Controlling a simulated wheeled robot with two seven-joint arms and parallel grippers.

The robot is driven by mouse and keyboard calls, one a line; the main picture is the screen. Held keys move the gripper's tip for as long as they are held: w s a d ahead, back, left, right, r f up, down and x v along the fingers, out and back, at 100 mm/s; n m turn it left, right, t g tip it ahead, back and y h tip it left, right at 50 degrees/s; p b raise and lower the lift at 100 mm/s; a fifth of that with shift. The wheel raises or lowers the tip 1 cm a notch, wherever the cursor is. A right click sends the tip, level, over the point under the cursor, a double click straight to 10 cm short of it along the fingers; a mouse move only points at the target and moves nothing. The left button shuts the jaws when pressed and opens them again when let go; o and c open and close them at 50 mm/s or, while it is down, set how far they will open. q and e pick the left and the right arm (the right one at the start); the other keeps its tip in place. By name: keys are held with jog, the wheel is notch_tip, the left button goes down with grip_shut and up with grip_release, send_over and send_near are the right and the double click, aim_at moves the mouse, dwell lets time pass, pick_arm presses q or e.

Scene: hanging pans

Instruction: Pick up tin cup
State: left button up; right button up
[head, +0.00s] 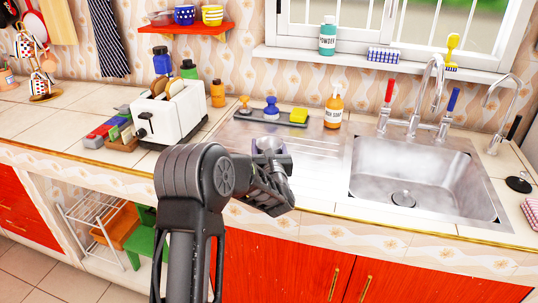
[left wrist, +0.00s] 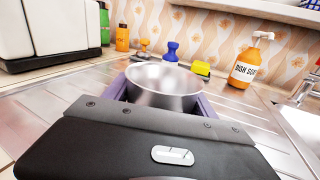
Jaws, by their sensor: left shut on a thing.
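The tin cup (left wrist: 165,88) is a shiny metal cup, open at the top, in the middle of the left wrist view. My left gripper (left wrist: 160,100) is shut on it, with a purple finger showing on each side of the cup. In the head view my left gripper (head: 270,152) is over the front part of the counter by the ribbed drainboard, and the cup is only partly seen there between the fingers. The cup's lower part is hidden behind my gripper body. My right gripper is in neither view.
A dark tray (head: 258,117) holding a yellow sponge (head: 298,116) and stoppers lies behind the gripper. An orange dish soap bottle (head: 334,108) stands beside it. A white toaster (head: 168,118) is to the left, the sink (head: 405,180) to the right.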

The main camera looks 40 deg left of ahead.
pick_arm(q)
notch_tip(320, 180, up, 10)
jog(key=b, duration=0.1)
dwell(0.4)
dwell(0.5)
